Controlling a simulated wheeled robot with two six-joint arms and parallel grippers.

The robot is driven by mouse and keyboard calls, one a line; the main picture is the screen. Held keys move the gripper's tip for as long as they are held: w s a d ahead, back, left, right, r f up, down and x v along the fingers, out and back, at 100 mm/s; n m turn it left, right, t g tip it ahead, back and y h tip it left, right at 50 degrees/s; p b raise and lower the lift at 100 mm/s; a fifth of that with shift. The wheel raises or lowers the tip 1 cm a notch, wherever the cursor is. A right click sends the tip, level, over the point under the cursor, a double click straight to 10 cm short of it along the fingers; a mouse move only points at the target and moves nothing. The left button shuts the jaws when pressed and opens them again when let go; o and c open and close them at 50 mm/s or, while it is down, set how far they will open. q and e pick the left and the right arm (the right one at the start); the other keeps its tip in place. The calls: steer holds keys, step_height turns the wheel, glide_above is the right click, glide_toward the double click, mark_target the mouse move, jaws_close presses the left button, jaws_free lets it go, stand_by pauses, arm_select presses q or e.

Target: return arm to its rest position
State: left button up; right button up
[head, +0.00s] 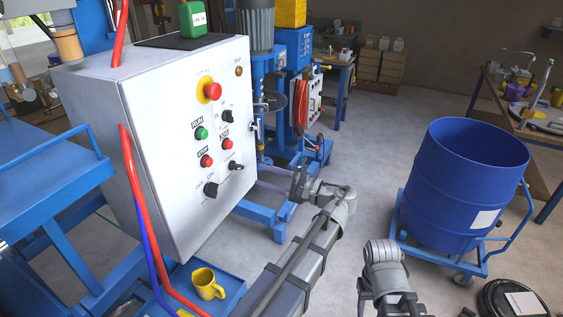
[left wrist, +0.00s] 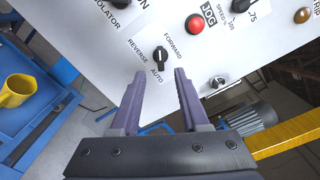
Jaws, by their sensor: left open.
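My left gripper (head: 297,184) is in the middle of the head view, out in front of the control box (head: 180,130) and to the right of its panel. In the left wrist view its two fingers (left wrist: 159,72) are apart with nothing between them. I cannot tell the exact gap to the panel. My right arm shows at the bottom right of the head view; its gripper does not show clearly.
A yellow mug (head: 207,284) stands on a blue tray at the lower left. Red and blue hoses hang along the box. A blue drum (head: 462,185) stands on a wheeled cart at right. The mixer's blue frame (head: 270,212) is behind my gripper. Grey floor lies between.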

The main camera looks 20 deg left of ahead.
arm_select(q)
steer(key=s+d+f+n+h, duration=0.1)
steer(key=s+d+f+h, duration=0.35)
steer(key=f, duration=0.35)
steer(key=s+d+f+h, duration=0.3)
steer(key=d+f+h, duration=0.15)
steer(key=f, duration=0.25)
steer(key=s+d+f+n+g+h, duration=0.1)
steer(key=s+d+f+h, duration=0.2)
steer(key=d, duration=0.4)
steer(key=s+d+f+n+h, duration=0.1)
steer(key=s+d+f+h, duration=0.2)
steer(key=s+d+h, duration=0.1)
steer(key=s+d, duration=0.1)
steer(key=d, duration=0.1)
steer(key=shift+d+f+g+h, duration=0.4)
